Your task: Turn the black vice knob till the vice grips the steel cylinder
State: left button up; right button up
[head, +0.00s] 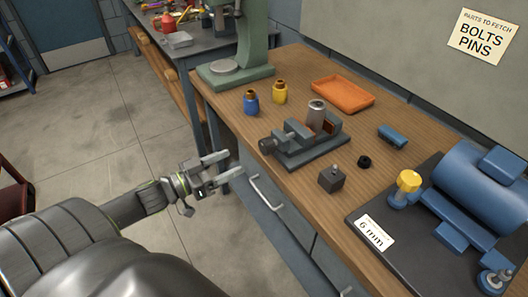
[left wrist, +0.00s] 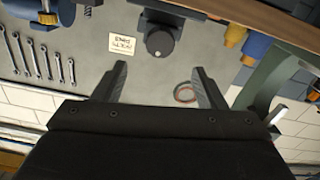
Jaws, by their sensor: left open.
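The grey vice (head: 312,155) lies on the wooden workbench, with its black knob (head: 267,146) at its left end. The steel cylinder (head: 316,114) stands upright between the vice jaws; whether both jaws touch it cannot be told. My left gripper (head: 235,163) is open and empty, off the bench's front edge, to the left of and a little below the knob, not touching it. In the left wrist view the knob (left wrist: 159,44) shows beyond and between the two open fingertips (left wrist: 160,70). My right gripper is not in view.
A blue bottle (head: 251,102) and a yellow bottle (head: 280,92) stand behind the vice, near an orange tray (head: 343,95). A dark block (head: 332,179), a black ring (head: 364,161) and a blue part (head: 393,136) lie to its right. A green machine (head: 235,72) stands at the bench's far left.

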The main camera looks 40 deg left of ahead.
aim_at(262, 148)
pick_arm(q)
jog(key=shift+p+x, duration=1.35)
jog(key=shift+x, duration=1.7)
jog(key=p+x, duration=0.1)
jog(key=x, duration=0.3)
jog(key=shift+w+r+p, duration=0.1)
jog(key=shift+p, duration=0.2)
jog(key=shift+w+d, duration=0.25)
jog(key=shift+w, duration=0.35)
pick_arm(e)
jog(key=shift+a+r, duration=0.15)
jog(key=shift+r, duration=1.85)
pick_arm(q)
jog(key=shift+c, duration=0.4)
jog(key=c, duration=0.9)
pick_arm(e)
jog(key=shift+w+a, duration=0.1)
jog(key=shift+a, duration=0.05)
